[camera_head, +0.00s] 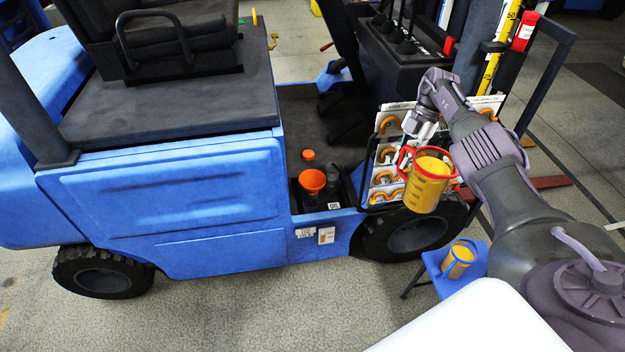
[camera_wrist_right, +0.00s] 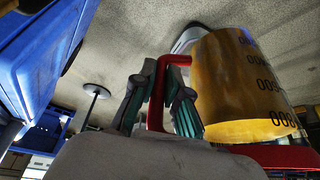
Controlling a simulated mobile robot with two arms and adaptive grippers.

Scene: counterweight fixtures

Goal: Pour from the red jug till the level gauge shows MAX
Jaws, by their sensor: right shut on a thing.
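The red jug (camera_head: 427,184), with a red rim and handle and a see-through body full of yellow, hangs in the air beside the forklift, roughly upright. My right gripper (camera_head: 416,134) is shut on its handle. In the right wrist view the fingers (camera_wrist_right: 158,103) close around the red handle, beside the yellow body (camera_wrist_right: 240,85) with black scale marks. An orange funnel (camera_head: 312,181) stands in the forklift's step well, to the left of the jug and apart from it. I cannot make out the level gauge for sure. My left gripper is out of view.
A blue stool (camera_head: 434,262) bears a yellow and blue cup (camera_head: 459,258) below the jug. A rack board with orange hooks (camera_head: 383,178) stands right behind the jug. The blue forklift (camera_head: 170,195) fills the left. Two small white labels (camera_head: 326,236) sit below the funnel.

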